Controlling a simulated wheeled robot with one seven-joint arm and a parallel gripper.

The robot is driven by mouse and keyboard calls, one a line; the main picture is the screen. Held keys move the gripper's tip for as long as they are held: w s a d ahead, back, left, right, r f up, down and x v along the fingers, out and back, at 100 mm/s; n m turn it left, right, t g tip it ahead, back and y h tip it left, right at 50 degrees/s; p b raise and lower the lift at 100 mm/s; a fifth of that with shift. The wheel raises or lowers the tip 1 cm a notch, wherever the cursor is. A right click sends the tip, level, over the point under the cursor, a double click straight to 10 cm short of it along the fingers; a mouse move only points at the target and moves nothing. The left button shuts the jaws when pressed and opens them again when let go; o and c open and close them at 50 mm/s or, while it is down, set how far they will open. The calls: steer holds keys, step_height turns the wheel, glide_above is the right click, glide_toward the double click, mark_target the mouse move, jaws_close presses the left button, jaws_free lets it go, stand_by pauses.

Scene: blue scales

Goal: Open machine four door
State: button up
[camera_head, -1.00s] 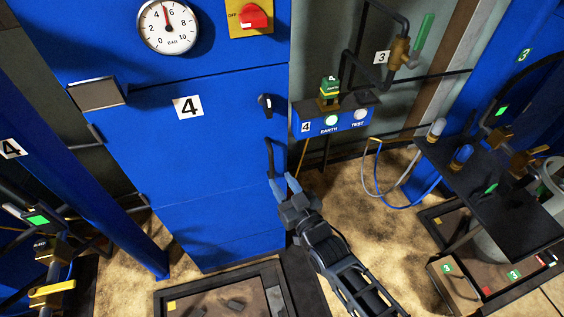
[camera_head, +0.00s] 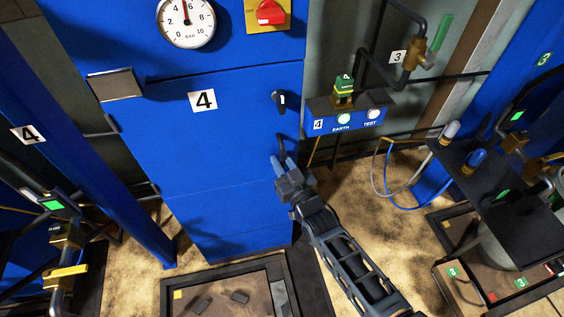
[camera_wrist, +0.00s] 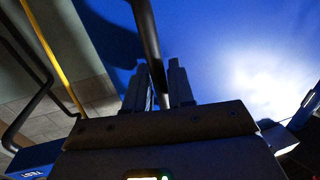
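My gripper (camera_head: 283,165) is at the lower end of this handle. In the wrist view the two fingers (camera_wrist: 160,85) stand apart, with the bar running down between them. Whether they touch the bar is hard to tell. A small black latch (camera_head: 280,101) sits on the door above the handle.
A control box with EARTH and TEST lights (camera_head: 345,117) juts out right of the door. A gauge (camera_head: 186,22) and red switch (camera_head: 271,12) are above. A framed floor tray (camera_head: 230,297) lies below the door. A blue post (camera_head: 100,165) stands at left.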

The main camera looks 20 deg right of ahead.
jaws_close()
steer(key=shift+s, duration=0.1)
